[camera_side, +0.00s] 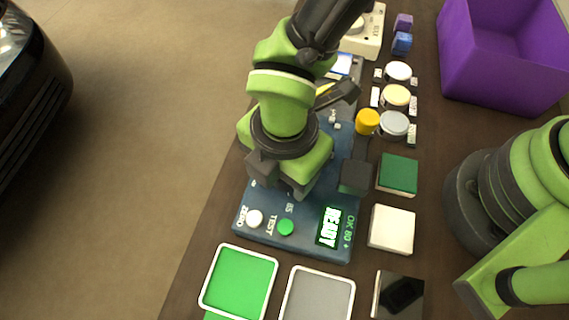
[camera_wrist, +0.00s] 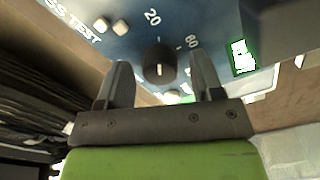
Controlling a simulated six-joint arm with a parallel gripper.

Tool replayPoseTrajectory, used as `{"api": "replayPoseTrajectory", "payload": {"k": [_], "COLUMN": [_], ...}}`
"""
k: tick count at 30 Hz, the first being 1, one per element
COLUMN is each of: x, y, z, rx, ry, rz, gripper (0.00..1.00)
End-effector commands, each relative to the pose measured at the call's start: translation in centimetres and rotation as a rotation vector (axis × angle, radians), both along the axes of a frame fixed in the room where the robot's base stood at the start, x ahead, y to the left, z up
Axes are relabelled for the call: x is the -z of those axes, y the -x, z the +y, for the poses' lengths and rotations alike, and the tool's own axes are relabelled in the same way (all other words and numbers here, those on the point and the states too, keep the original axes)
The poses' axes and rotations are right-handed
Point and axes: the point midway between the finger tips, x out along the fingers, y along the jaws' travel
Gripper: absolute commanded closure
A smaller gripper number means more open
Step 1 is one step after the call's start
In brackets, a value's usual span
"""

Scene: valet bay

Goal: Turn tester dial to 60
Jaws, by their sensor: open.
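The blue tester (camera_side: 304,238) lies under my gripper in the side view, with a lit "READY" display (camera_side: 330,226), a white ZERO button (camera_side: 255,217) and a green TEST button (camera_side: 285,227). In the wrist view the black tester dial (camera_wrist: 159,58) stands between my gripper's fingers (camera_wrist: 160,75), with a gap on each side. Its short white pointer mark faces the bottom of that view. A "20" and a second number, hard to read, are printed beside the dial. My gripper (camera_side: 280,188) is open over the tester in the side view, where it hides the dial.
Green (camera_side: 238,283) and grey (camera_side: 318,296) trays lie in front of the tester. Green (camera_side: 398,174) and white (camera_side: 391,229) pads lie to its right. A yellow knob (camera_side: 367,121) and several round lids stand behind. A purple bin (camera_side: 505,85) is at the back right.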

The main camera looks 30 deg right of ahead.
Motion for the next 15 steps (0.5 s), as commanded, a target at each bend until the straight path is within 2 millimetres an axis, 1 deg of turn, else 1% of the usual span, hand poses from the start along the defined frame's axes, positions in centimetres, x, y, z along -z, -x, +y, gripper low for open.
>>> {"api": "replayPoseTrajectory", "payload": {"k": [3,9,11,12,14,15], "x": [0.35,0.33,0.32,0.32,0.32,0.31], "y": [0.01,0.00,0.00,0.01,0.01,0.01], "z": [-0.01,-0.01,-0.01,-0.01,-0.01,-0.01], "rx": [0.001,0.001,0.001,0.001,0.001,0.001], "ry": [0.000,0.000,0.000,0.000,0.000,0.000], "rz": [0.000,0.000,0.000,0.000,0.000,0.000], "gripper": [0.39,0.39,0.53,0.62,0.76,0.85]}}
